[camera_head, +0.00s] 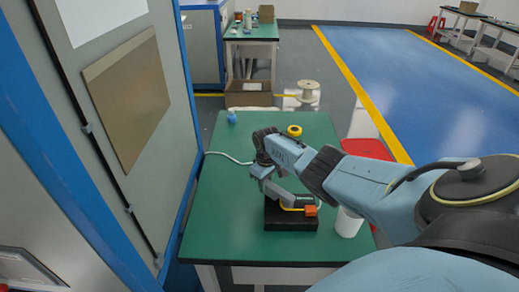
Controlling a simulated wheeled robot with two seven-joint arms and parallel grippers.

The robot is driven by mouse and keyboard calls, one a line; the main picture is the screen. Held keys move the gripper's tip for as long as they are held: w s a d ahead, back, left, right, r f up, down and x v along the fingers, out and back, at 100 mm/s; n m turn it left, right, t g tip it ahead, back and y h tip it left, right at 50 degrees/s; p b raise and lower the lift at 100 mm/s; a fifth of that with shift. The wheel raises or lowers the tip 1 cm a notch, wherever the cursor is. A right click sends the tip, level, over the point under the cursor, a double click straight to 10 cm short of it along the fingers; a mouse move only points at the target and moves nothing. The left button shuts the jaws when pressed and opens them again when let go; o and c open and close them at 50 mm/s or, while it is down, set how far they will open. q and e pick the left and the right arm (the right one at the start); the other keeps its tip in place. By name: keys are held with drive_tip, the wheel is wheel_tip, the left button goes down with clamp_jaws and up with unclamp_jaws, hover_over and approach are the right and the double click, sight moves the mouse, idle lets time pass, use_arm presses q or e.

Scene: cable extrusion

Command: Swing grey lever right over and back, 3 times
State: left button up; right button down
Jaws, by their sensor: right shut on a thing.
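A small device with a black base (291,219) stands near the front of the green table. A grey lever (277,191) rises from it toward the upper left, with an orange block (310,210) at the device's right side. My right arm comes in from the right, and my right gripper (263,174) points down at the lever's upper end. It is shut on the lever; the fingertips are small and partly hidden by the wrist. My left gripper is not in view.
The green table (225,215) is clear on its left. A yellow tape roll (294,131), a blue item (232,117) and a pale cable (228,156) lie behind. A white cylinder (348,222) stands right of the device under my arm. A grey cabinet (110,100) borders the left.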

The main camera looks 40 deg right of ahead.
drive_tip(key=c, duration=1.1)
unclamp_jaws()
wheel_tip(320, 180, up, 13)
drive_tip(key=p, duration=0.4)
drive_tip(key=shift+r, duration=0.2)
